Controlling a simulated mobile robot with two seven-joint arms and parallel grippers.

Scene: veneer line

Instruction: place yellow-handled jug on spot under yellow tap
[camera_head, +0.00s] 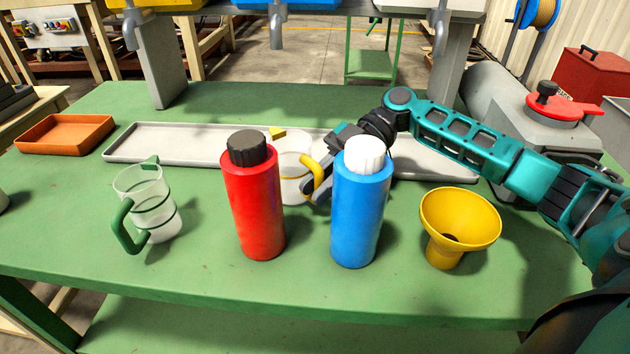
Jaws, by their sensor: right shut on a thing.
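The yellow-handled jug (293,168) is clear and stands upright behind and between the two bottles, in front of the grey tray (190,148). Its yellow handle (319,178) faces right. My right gripper (320,187) is shut on this jug at the handle side; its fingers are partly hidden by the blue bottle. I cannot tell whether the jug's base touches the table. A yellow block (170,4) with a grey spout (133,28) shows at the upper left, over the back of the table. My left gripper is not in view.
A red bottle (256,200) and a blue bottle (360,215) stand close in front of the jug. A green-handled jug (153,205) is left, a yellow funnel (458,217) right, an orange tray (65,135) far left. A middle spout (278,28) hangs under a blue block (287,4).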

